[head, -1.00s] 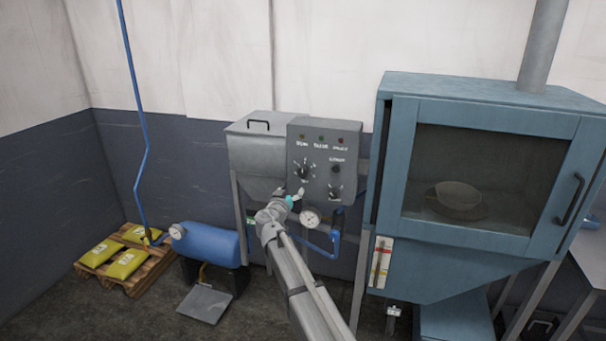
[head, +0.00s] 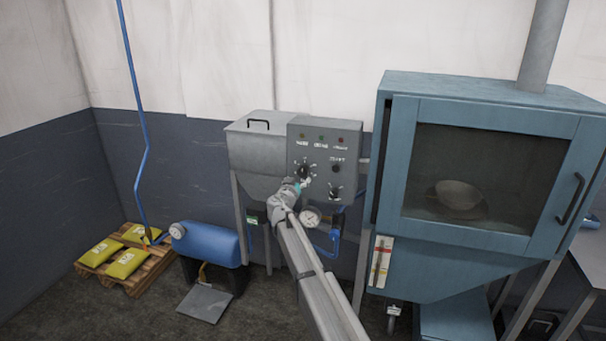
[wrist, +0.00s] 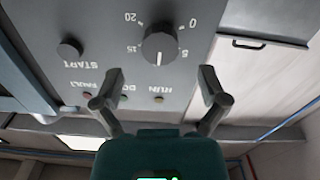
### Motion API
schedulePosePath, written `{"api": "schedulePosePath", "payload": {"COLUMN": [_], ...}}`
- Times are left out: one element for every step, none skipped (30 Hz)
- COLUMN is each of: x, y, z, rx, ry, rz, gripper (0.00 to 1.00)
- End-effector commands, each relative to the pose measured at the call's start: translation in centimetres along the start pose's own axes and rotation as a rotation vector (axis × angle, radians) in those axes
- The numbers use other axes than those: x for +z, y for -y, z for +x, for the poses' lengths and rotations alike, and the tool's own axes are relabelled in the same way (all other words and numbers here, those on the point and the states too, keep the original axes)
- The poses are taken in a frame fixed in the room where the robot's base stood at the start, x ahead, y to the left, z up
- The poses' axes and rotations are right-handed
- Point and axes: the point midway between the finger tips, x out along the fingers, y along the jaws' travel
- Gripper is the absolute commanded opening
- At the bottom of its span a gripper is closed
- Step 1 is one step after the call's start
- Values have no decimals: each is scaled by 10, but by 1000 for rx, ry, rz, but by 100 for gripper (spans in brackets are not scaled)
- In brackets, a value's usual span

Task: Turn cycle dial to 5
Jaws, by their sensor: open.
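The cycle dial is a dark round knob (head: 305,170) on the grey control panel. It also shows, upside down, in the wrist view (wrist: 160,44). Numbers 0, 5, 15 and 20 are readable around it. Its white mark points down in the wrist picture, between 5 and 15, where no number is readable. My gripper (head: 301,184) is in front of the panel, just below the dial in the head view. In the wrist view my gripper (wrist: 161,73) is open and empty, its two fingers apart on either side below the dial, not visibly touching it.
A START button (wrist: 69,47) and a lower knob (head: 335,192) share the panel. Indicator lights (wrist: 124,97) sit along its edge. A pressure gauge (head: 310,217) is below my gripper. A blue glass-doored cabinet (head: 392,160) stands close on the right.

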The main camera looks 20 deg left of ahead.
Motion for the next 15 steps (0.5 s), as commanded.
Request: {"api": "schedulePosePath", "payload": {"x": [0,0,0,0,0,0,0,0,0,0,0,0,0,0,0], "y": [1,2,2,2,2,1,1,1,1,1,1,1,1,1,1], "z": [12,16,22,26,30,35,39,42,46,49,51,54,56,57,58], "rx": [1,0,0,0,0,1,1,1,1,1,0,0,0,0,-1], "ry": [0,0,0,0,0,0,0,0,0,0,0,0,0,0,0], "rz": [0,0,0,0,0,0,0,0,0,0,0,0,0,0,0], "gripper": [93,93,93,93,93,93,93,93,93,93,93,93,93,93,93]}}
